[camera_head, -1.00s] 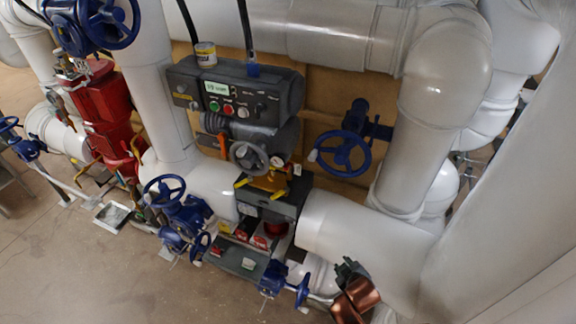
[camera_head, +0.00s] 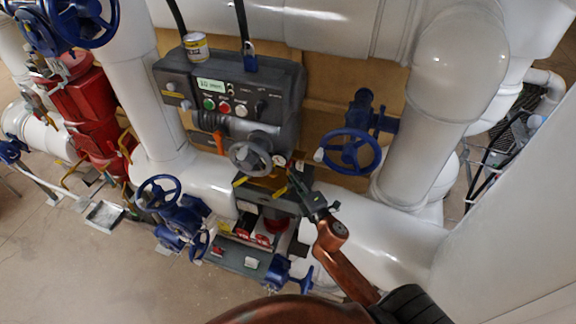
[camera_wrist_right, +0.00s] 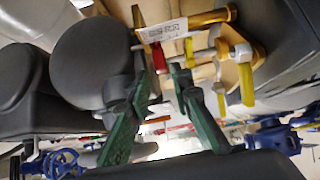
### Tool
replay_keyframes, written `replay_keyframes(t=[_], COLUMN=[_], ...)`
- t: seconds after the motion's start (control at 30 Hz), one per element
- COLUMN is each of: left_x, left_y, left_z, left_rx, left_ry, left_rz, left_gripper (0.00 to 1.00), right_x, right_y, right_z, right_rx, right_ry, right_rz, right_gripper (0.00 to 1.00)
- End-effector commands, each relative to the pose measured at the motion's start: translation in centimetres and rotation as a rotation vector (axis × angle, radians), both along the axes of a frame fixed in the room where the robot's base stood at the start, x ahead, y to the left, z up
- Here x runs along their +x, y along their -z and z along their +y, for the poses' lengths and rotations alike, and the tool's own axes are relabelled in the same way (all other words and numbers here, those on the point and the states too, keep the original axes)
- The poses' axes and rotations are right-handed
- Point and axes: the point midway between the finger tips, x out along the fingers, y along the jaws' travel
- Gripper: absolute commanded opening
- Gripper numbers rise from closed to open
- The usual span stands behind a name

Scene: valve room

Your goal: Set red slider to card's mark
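A pale green card (camera_head: 210,85) with print that looks like "10 mm" is on the dark control box. In the right wrist view, the small red slider (camera_wrist_right: 159,57) is beside a white printed strip (camera_wrist_right: 164,31); the strip's marks are too small to read. My right gripper (camera_head: 303,187) is by the yellow-handled fitting below the control box. In the wrist view its green fingers (camera_wrist_right: 161,72) are apart, with the tips near the red slider and nothing clearly held between them. I cannot tell whether a fingertip touches the slider. My left gripper is not in view.
A grey handwheel (camera_head: 249,156) is left of the gripper, and a blue handwheel (camera_head: 350,152) is to its right. Yellow handles (camera_wrist_right: 246,80) are close right of the fingers. A white pipe (camera_head: 375,235) runs beneath my right arm. A can (camera_head: 196,46) stands on the box.

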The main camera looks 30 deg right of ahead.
Motion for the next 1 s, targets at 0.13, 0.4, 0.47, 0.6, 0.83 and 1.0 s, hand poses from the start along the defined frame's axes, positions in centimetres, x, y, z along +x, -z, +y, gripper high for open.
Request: replay_keyframes(t=[0.13, 0.4, 0.47, 0.6, 0.83, 1.0], left_x=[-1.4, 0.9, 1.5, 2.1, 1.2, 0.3], left_y=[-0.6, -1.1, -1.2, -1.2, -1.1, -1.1], left_z=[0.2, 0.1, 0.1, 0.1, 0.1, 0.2], left_rx=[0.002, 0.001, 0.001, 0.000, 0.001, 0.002], left_ry=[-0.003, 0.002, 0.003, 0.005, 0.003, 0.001], left_rz=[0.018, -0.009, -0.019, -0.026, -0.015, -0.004], left_gripper=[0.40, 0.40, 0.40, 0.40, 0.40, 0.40], right_x=[2.4, 4.5, 4.7, 4.7, 4.7, 4.7], right_y=[-0.2, 0.0, 0.0, 0.0, 0.0, 0.0], right_z=[-0.3, -0.4, -0.4, -0.3, -0.3, -0.3], right_rx=[0.002, 0.004, 0.004, 0.004, 0.004, 0.004], right_ry=[0.003, 0.002, 0.001, -0.001, -0.001, 0.000], right_rz=[0.000, 0.001, 0.001, 0.001, 0.001, 0.002], right_gripper=[0.20, 0.20, 0.20, 0.20, 0.09, 0.00])
